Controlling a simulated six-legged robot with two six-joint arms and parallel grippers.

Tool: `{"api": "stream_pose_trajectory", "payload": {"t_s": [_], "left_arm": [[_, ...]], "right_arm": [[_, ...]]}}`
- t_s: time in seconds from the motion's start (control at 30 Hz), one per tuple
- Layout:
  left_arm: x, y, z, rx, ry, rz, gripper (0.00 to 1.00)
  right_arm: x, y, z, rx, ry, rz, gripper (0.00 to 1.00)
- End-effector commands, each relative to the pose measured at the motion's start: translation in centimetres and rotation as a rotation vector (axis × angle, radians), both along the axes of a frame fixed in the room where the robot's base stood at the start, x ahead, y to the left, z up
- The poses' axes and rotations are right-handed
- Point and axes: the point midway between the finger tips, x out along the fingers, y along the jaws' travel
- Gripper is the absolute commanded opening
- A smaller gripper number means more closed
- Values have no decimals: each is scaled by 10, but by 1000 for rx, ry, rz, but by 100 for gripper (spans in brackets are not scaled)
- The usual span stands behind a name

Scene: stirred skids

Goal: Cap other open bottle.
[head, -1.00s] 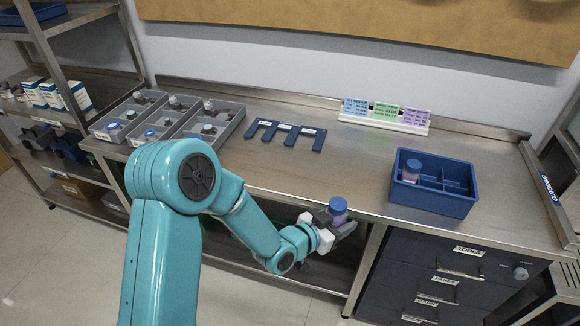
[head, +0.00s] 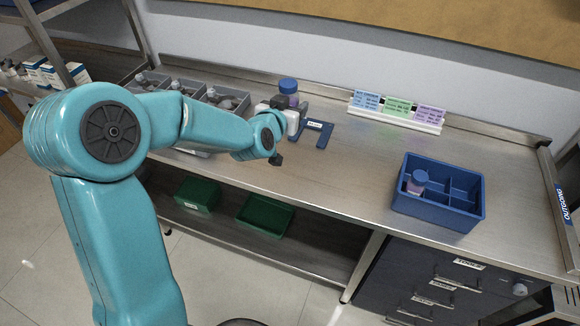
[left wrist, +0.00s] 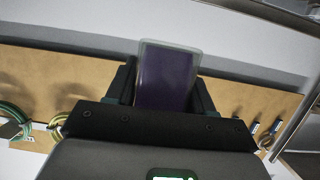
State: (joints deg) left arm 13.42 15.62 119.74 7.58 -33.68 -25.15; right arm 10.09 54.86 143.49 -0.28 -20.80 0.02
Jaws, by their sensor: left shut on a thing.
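My left gripper (head: 293,112) is shut on a purple bottle (head: 293,100) with a blue cap (head: 288,85) on top. It holds the bottle roughly upright over the bench by the dark blue slotted holder (head: 317,133). In the left wrist view the bottle's purple body (left wrist: 166,78) shows between the fingers. A second purple bottle (head: 415,187) with a blue cap stands in the blue divided crate (head: 432,211) at right. Grey compartment trays (head: 244,107) at the back left hold several bottles, partly hidden by my arm. I cannot make out an open bottle. My right gripper is out of view.
A sign holder with three coloured cards (head: 397,109) stands at the bench's back. The bench middle (head: 345,180) is clear. Green bins (head: 265,213) sit on the shelf below. Drawers (head: 430,280) are under the right end.

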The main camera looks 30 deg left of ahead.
Motion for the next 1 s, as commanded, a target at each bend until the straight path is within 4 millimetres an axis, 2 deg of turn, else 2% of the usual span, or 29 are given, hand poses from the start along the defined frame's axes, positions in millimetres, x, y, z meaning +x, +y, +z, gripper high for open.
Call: {"api": "stream_pose_trajectory", "payload": {"t_s": [0.37,0.47,0.57,0.8,1.0], "left_arm": [[-6,2,4,1,-1,9,0],[-6,2,-3,1,1,9,0],[-6,2,-23,0,7,9,0],[-5,2,-88,-3,8,9,0],[-3,3,-136,-2,5,9,0]], "right_arm": [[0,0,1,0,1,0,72],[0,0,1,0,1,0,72],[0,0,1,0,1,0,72],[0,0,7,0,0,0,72],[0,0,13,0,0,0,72]]}}
